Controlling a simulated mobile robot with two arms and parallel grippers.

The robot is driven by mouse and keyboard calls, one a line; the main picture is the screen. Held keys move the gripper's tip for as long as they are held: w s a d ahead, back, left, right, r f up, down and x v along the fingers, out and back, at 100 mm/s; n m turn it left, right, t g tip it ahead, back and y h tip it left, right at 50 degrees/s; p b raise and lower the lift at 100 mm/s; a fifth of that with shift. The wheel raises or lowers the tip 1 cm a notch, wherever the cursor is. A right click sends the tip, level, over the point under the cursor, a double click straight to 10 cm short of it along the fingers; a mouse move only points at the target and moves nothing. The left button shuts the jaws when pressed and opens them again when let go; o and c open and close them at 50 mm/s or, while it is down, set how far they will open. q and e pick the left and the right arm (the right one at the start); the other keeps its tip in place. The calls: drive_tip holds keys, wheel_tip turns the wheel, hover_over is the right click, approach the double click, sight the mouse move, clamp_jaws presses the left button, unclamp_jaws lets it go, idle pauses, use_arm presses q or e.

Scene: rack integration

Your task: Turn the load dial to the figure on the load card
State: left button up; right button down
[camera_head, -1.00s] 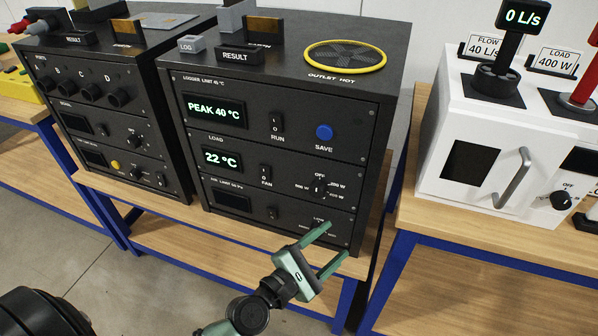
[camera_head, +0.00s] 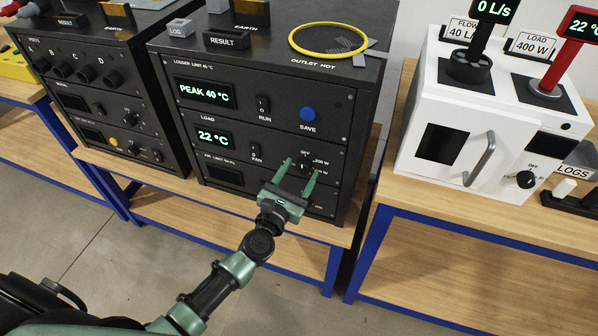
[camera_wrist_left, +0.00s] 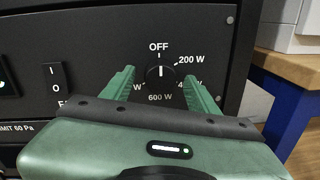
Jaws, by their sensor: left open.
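The load dial (camera_wrist_left: 160,73) is a small black knob on the dark rack panel, marked OFF, 200 W and 600 W, with other marks partly hidden. In the left wrist view its white pointer line is up, at OFF. In the head view the dial (camera_head: 304,163) lies between my left fingertips. My left gripper (camera_head: 302,166) is open, its two green fingers either side of the dial; I see no clear contact. The load card (camera_head: 536,47) stands on the white oven and reads 400 W. My right gripper is not in view.
The rack (camera_head: 270,100) shows PEAK 40 °C and 22 °C, with RUN and FAN switches and a blue SAVE button (camera_head: 308,114). A yellow-ringed outlet (camera_head: 329,41) is on top. The white oven (camera_head: 420,120) stands on the bench at right.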

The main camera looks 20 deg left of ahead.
use_arm(q)
clamp_jaws()
drive_tip(key=shift+r+m, duration=0.1)
drive_tip(key=shift+m, duration=0.3)
drive_tip(key=m+p, duration=0.2)
drive_tip(key=m, duration=0.2)
drive_tip(key=shift+d+m+p, duration=0.1)
drive_tip(key=shift+m+p, duration=0.2)
drive_tip(key=shift+p, duration=0.1)
drive_tip(key=m+p, duration=0.1)
drive_tip(key=m, duration=0.2)
drive_tip(key=m+p, duration=0.1)
drive_tip(key=m, duration=0.2)
drive_tip(key=shift+g+y+p, duration=0.3)
drive_tip(key=shift+g+p, duration=0.1)
drive_tip(key=m+p, duration=0.2)
drive_tip(key=m, duration=0.4)
drive_tip(key=shift+d+y, duration=0.1)
drive_tip(key=shift+y, duration=0.2)
drive_tip(key=m+p, duration=0.1)
drive_tip(key=m, duration=0.4)
drive_tip(key=shift+y, duration=0.3)
